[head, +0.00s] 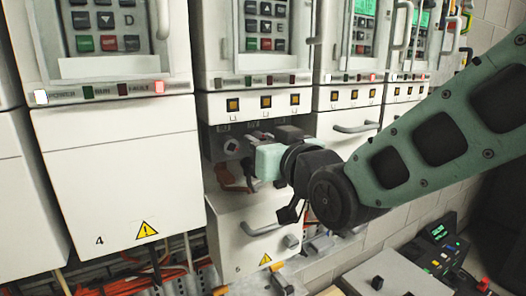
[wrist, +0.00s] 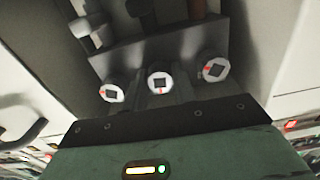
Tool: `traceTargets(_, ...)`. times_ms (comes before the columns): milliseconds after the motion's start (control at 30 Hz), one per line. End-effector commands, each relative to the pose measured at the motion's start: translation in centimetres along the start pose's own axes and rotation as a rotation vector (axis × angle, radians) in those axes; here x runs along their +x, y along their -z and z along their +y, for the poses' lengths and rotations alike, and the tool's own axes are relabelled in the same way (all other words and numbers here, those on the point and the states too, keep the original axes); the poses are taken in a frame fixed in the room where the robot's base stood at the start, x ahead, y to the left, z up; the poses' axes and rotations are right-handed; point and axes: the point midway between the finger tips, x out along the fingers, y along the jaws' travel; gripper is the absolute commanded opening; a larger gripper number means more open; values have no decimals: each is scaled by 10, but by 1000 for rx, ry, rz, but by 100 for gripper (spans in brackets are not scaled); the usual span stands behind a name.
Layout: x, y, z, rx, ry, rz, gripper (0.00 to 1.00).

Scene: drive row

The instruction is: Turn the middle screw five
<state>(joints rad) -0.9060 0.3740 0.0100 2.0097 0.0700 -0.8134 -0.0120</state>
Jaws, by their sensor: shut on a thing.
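Drive five (head: 250,213) has its lower front swung down, and its terminal bay is open. In the wrist view three round white screw heads with dark square centres sit in a row: left (wrist: 112,93), middle (wrist: 160,82) and right (wrist: 215,68). The red mark is at the bottom of the middle head and on the left side of the other two. My gripper (head: 262,160) reaches into the bay from the right. Its narrow fingers line up with the middle screw and are shut on it; the exact contact is hard to see.
Closed drive four (head: 120,180) stands at left, and more drives continue to the right. The lowered cover has a handle (head: 262,229) below my wrist. Orange cables (head: 130,283) run underneath. A grey case (head: 400,272) stands at lower right beside a device with a green display (head: 439,232).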

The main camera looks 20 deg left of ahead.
Motion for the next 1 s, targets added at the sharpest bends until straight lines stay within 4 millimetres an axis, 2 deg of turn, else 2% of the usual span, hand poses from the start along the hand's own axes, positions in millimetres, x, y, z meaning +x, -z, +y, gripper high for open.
traceTargets(100, 0, -6, 2, 88, -2, 6, 4)
traceTargets(1000, 0, -6, 1, 939, 1, 5, 4)
